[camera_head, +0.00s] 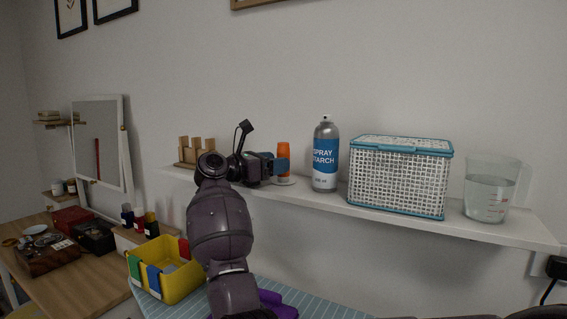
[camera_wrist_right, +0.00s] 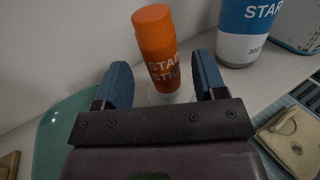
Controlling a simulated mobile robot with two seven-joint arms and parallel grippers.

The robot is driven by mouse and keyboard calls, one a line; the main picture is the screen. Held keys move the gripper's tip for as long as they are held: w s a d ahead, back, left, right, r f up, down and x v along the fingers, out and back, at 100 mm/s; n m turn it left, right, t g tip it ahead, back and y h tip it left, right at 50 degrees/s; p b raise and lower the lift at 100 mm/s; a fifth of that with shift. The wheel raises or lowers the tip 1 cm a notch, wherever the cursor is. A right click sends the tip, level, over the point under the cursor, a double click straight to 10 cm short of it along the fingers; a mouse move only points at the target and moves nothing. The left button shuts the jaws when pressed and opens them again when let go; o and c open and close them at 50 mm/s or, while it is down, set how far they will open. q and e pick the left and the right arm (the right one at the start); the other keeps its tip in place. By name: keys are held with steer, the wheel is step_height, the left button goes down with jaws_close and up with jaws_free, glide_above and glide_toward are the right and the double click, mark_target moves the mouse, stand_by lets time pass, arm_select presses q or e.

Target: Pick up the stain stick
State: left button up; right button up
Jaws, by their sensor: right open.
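The stain stick (camera_head: 284,160) is an orange cylinder with white lettering, standing upright on the white wall shelf. It also shows in the right wrist view (camera_wrist_right: 158,50), just ahead of and between the fingers. My right gripper (camera_head: 281,166) is open at the stick, with blue fingers; in the right wrist view (camera_wrist_right: 162,84) a finger lies on each side of it. No contact between fingers and stick can be made out. The stick's lower part is partly hidden by a finger in the head view. My left gripper is not in view.
A spray starch can (camera_head: 325,155) stands close to the right of the stick. A white basket with blue trim (camera_head: 400,178) and a measuring jug (camera_head: 490,190) stand farther right on the shelf (camera_head: 530,232). A wooden rack (camera_head: 196,152) is left. A yellow bin (camera_head: 180,285) sits below.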

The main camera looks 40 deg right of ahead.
mark_target(289, 180)
steer(key=d, duration=0.2)
steer(key=s+d, duration=0.1)
steer(key=d, duration=0.1)
steer(key=shift+d+p, duration=0.25)
steer(key=shift+p, duration=0.05)
steer(key=shift+a, duration=0.1)
steer(key=shift+c, duration=0.3)
steer(key=c, duration=1)
